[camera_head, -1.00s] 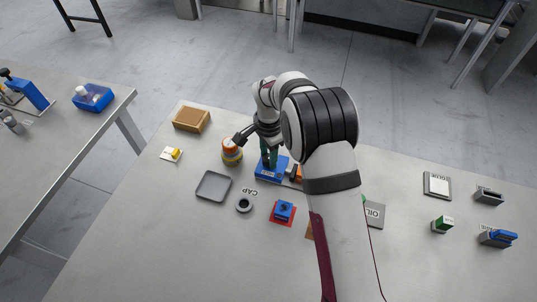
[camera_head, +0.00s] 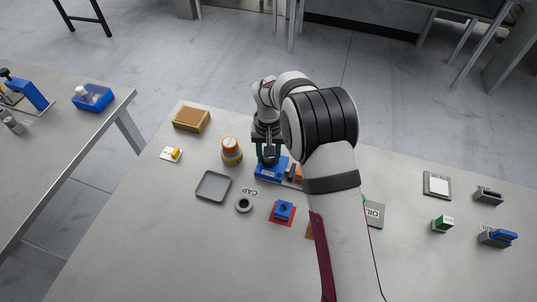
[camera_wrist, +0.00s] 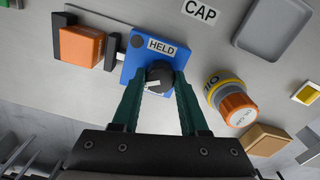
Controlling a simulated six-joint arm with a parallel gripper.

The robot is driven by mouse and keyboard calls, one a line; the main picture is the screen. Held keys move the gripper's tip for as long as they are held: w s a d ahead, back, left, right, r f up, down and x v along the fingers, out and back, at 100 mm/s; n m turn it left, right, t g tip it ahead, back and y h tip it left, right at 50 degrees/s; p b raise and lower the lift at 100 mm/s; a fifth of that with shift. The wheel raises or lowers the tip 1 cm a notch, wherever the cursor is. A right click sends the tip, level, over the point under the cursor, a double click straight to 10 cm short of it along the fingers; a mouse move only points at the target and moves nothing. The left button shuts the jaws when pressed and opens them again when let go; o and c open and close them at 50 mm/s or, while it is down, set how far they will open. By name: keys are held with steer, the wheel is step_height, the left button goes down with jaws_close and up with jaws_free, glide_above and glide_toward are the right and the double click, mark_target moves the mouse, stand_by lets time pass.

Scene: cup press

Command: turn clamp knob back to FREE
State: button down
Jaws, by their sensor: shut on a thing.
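The clamp knob (camera_wrist: 158,77) is dark and round with a pale mark, on a blue clamp base (camera_wrist: 134,72) that carries a label reading HELD. My gripper (camera_wrist: 160,84) is shut on the knob, with one green finger on each side of it. An orange block (camera_wrist: 83,45) sits beside the base, between dark jaw pieces. In the head view the blue base (camera_head: 270,174) shows below my gripper (camera_head: 269,164), and the knob is hidden there. No FREE label can be read.
An orange-capped bottle (camera_head: 231,151) stands left of the clamp. A grey tray (camera_head: 213,186), a dark ring (camera_head: 244,204) and a blue part on a red mat (camera_head: 283,211) lie in front. A cardboard-coloured box (camera_head: 192,118) is at the back left.

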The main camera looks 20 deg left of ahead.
steer(key=n, duration=0.6)
steer(key=shift+w+n, duration=0.1)
steer(key=shift+n, duration=0.2)
steer(key=n, duration=0.5)
steer(key=shift+n, duration=0.4)
steer(key=shift+c, duration=2.2)
jaws_free()
step_height(320, 180, up, 16)
